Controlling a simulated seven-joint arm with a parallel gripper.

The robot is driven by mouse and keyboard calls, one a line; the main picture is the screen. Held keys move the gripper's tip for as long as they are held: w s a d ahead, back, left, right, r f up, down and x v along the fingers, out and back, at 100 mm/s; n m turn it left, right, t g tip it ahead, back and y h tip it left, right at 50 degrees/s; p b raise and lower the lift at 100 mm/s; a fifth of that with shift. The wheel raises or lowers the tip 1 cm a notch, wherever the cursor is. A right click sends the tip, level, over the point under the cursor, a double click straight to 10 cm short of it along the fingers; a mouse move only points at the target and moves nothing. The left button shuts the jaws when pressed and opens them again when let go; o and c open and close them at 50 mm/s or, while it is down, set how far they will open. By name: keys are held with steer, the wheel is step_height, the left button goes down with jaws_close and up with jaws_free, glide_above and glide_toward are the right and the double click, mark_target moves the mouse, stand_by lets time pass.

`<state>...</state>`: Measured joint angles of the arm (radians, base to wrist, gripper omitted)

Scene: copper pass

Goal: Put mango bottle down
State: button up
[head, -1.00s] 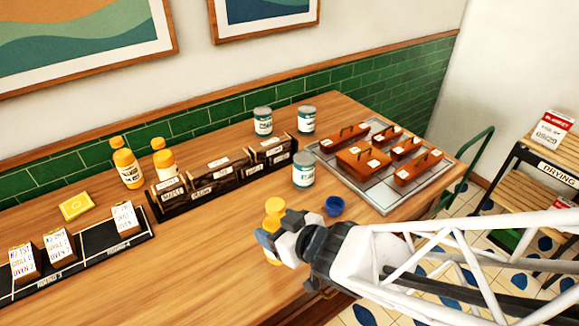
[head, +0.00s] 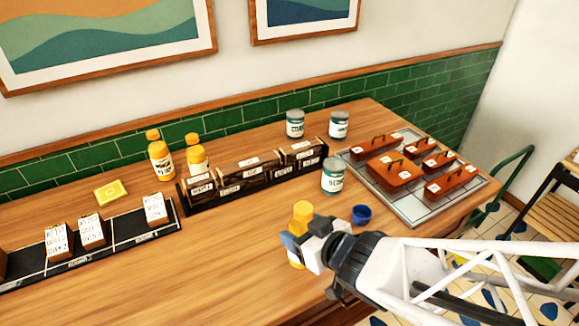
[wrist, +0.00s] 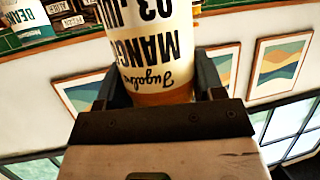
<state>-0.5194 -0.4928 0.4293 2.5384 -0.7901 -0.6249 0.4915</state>
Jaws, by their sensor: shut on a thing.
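The mango bottle has a yellow cap (head: 303,210) and stands out over the front part of the counter, left of a blue cup. My gripper (head: 302,246) is shut on its body. In the wrist view the bottle's pale label (wrist: 150,45), reading "MANGO" upside down, sits between the two dark fingers (wrist: 158,80). Most of the body is hidden by the gripper in the head view. I cannot tell whether its base touches the counter. Two similar yellow-orange bottles (head: 160,160) stand upright at the back left.
The blue cup (head: 361,215) is close right of the gripper. Behind are a teal-labelled can (head: 332,178), a dark labelled rack (head: 225,195) and a tray (head: 408,212) of copper-coloured boxes. A black strip (head: 125,235) with cards lies left. Bare wood (head: 215,260) is free left of the gripper.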

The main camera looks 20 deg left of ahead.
steer(key=w+a+r+n+g+y, duration=0.1)
steer(key=w+a+r+n+g, duration=0.25)
steer(key=w+a, duration=0.5)
steer(key=w+a+r+n+g+y, duration=0.1)
steer(key=w+a+r+n+g, duration=0.3)
steer(key=w+a, duration=0.5)
steer(key=w+a+f+n+g+h, duration=0.2)
steer(key=w+a+n+g, duration=0.4)
steer(key=w+a, duration=0.5)
steer(key=shift+w+a+f+g+h, duration=0.2)
steer(key=shift+w+a+g+h, duration=0.15)
steer(key=shift+g, duration=0.5)
steer(key=shift+w, duration=0.1)
steer(key=shift+f, duration=2.5)
steer(key=shift+f, duration=2.5)
